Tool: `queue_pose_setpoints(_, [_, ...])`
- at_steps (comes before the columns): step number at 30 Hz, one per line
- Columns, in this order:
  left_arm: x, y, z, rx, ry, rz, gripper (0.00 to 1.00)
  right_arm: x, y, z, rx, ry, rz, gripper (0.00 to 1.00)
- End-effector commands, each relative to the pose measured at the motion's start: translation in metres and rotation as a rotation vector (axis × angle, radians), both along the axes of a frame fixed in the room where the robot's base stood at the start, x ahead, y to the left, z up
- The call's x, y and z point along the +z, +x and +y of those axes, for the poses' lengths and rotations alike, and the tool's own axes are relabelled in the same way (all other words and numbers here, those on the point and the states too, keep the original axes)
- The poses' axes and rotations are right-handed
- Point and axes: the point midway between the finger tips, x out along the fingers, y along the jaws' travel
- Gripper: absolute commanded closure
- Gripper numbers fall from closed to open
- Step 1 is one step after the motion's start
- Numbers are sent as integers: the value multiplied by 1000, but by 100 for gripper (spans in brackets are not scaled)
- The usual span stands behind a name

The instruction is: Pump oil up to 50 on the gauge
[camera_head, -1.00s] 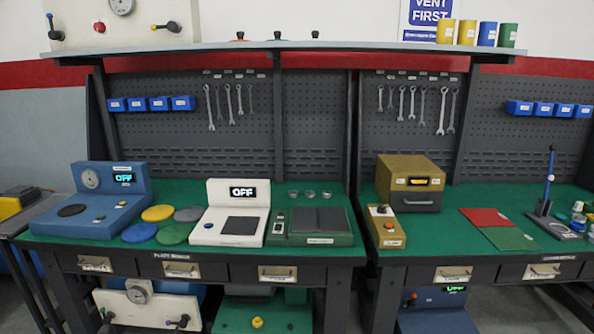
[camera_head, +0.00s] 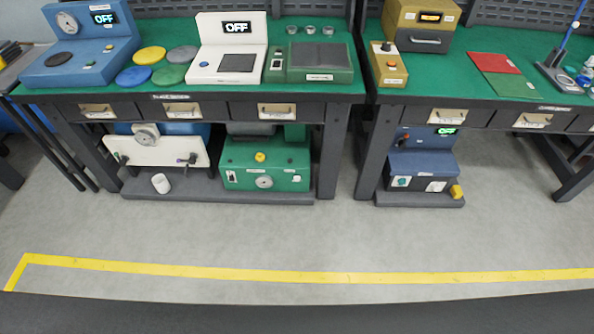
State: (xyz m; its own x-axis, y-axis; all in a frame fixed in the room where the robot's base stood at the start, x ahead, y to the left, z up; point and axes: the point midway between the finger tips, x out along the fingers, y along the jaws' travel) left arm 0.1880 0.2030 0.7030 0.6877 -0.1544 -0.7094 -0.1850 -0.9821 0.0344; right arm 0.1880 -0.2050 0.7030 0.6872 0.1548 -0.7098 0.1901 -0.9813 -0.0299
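Neither of my grippers shows. Several devices have dials, and I cannot tell which one is the oil gauge. A white unit (camera_head: 180,150) with a round gauge (camera_head: 146,137) and side levers is on the low shelf under the left bench. A green unit (camera_head: 240,180) with a front dial (camera_head: 264,182) and a yellow knob (camera_head: 260,157) stands to its right. A blue device (camera_head: 80,68) on the left bench has a round dial (camera_head: 68,23) and an "OFF" display. A hand lever (camera_head: 574,27) on a dark base stands on the right bench, partly cut off. The readings are too small to tell.
A white cup (camera_head: 161,183) sits on the low shelf (camera_head: 210,193). A blue unit (camera_head: 422,164) is under the right bench. The grey floor (camera_head: 330,238) before the benches is clear, with a yellow line (camera_head: 300,276). A dark edge (camera_head: 300,315) spans the bottom.

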Motion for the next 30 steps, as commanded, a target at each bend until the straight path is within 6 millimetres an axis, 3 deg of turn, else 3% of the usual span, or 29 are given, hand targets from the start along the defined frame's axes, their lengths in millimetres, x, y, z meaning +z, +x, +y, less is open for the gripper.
queue_pose_setpoints(5, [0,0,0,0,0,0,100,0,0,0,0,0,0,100])
queue_pose_setpoints(30, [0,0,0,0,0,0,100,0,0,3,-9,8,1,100])
